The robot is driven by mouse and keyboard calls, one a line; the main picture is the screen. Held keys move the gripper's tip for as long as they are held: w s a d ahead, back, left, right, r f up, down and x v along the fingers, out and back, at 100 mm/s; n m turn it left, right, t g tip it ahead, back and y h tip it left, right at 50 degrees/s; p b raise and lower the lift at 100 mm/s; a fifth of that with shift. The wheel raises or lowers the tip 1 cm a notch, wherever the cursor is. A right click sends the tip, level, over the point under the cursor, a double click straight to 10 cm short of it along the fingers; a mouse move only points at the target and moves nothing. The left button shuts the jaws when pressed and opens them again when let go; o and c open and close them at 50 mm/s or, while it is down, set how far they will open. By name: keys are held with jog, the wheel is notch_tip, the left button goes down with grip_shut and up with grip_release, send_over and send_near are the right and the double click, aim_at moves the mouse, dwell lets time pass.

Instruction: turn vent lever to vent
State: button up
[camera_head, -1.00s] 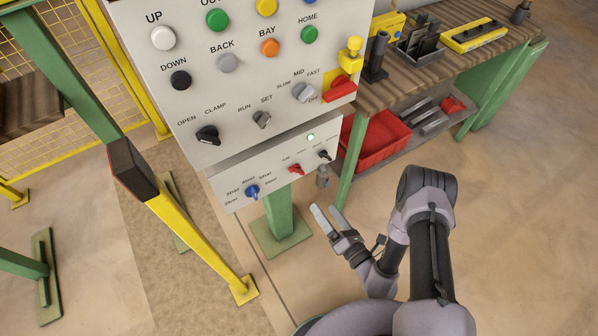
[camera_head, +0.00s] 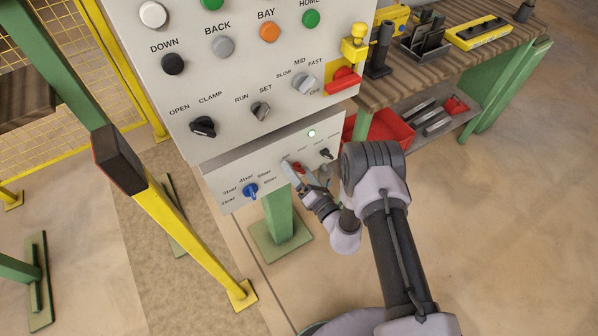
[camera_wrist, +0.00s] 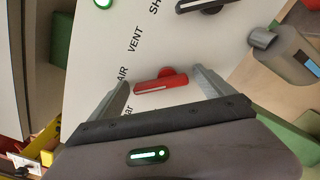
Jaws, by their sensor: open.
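The red vent lever (camera_head: 299,167) is on the lower panel, partly covered by my fingers in the head view. In the wrist view the red lever (camera_wrist: 162,84) lies between my two fingers, with its left end towards the AIR label and the VENT label above it. My gripper (camera_head: 297,172) is open at the panel, one finger on each side of the lever. In the wrist view my gripper (camera_wrist: 163,80) shows gaps between its fingers and the lever. How far the fingertips are from the panel face is hard to tell.
A black lever (camera_head: 326,154) sits right of the red one, and a blue knob (camera_head: 250,191) to the left. A lit green lamp (camera_head: 311,133) is above. A grey fitting (camera_wrist: 287,52) protrudes at the right in the wrist view. A workbench (camera_head: 440,66) stands behind right.

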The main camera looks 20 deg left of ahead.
jog(key=c, duration=1.4)
jog(key=shift+o, duration=0.2)
jog(key=shift+m, duration=0.3)
jog(key=m+b, duration=0.1)
jog(key=m, duration=0.2)
jog(key=shift+w+d, duration=0.1)
jog(key=shift+d, duration=0.05)
jog(key=m, duration=0.4)
jog(key=shift+w+d+m+b, duration=0.15)
jog(key=shift+w+m+b, duration=0.05)
jog(key=shift+m+b, duration=0.15)
jog(key=m, duration=0.3)
jog(key=shift+w+d+m, duration=0.1)
jog(key=shift+m, duration=0.15)
jog(key=shift+w+d+f+m+b, duration=0.1)
jog(key=shift+m+b, duration=0.1)
jog(key=shift+m, duration=0.8)
jog(key=shift+w+f+m+b, duration=0.1)
jog(key=shift+m+b, duration=0.1)
jog(key=shift+m, duration=0.8)
